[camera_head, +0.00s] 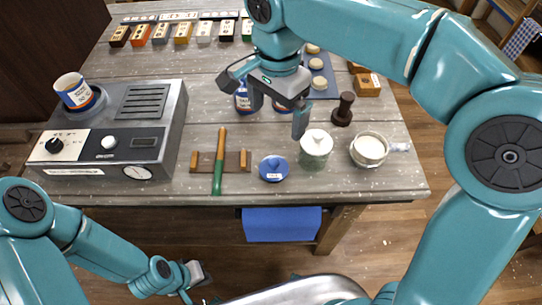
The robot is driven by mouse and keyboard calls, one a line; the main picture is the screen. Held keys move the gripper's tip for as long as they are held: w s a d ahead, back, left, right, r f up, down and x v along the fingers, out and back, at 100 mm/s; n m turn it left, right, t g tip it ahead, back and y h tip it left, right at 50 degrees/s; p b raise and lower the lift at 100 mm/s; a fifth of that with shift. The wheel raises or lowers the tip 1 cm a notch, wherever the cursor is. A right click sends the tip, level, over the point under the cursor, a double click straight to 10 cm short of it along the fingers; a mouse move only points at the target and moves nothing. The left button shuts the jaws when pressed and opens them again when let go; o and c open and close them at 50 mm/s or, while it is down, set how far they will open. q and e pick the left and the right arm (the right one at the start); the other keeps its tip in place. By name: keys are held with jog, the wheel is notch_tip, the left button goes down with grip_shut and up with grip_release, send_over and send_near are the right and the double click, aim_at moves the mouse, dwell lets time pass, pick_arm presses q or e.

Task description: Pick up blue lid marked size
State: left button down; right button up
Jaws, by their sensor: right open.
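The blue lid (273,168) lies flat on the table near its front edge, with a small knob on top and a white label at its front. The label is too small to read. My right gripper (278,116) hangs above the table, behind the lid, with its fingers apart and nothing visible between them.
A white-lidded jar (315,145) stands just right of the blue lid, and a cup (369,149) farther right. A brush (220,158) lies across a wooden rest (235,161) to the left. A grey machine (120,130) fills the table's left. A dark stamp (343,109) stands behind.

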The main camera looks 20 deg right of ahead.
send_over(274, 161)
jog(key=f, duration=0.9)
jog(key=shift+s+d+f+b, duration=0.1)
jog(key=shift+d+f+b, duration=0.1)
jog(key=shift+f+b, duration=0.2)
jog(key=shift+s+a+f, duration=0.1)
jog(key=shift+s+f, duration=0.05)
jog(key=shift+f, duration=0.35)
jog(key=shift+w+f+p, duration=0.2)
jog(key=shift+f+p, duration=0.2)
jog(key=shift+f, duration=2.2)
jog(key=shift+a, duration=0.1)
jog(key=c, duration=1.1)
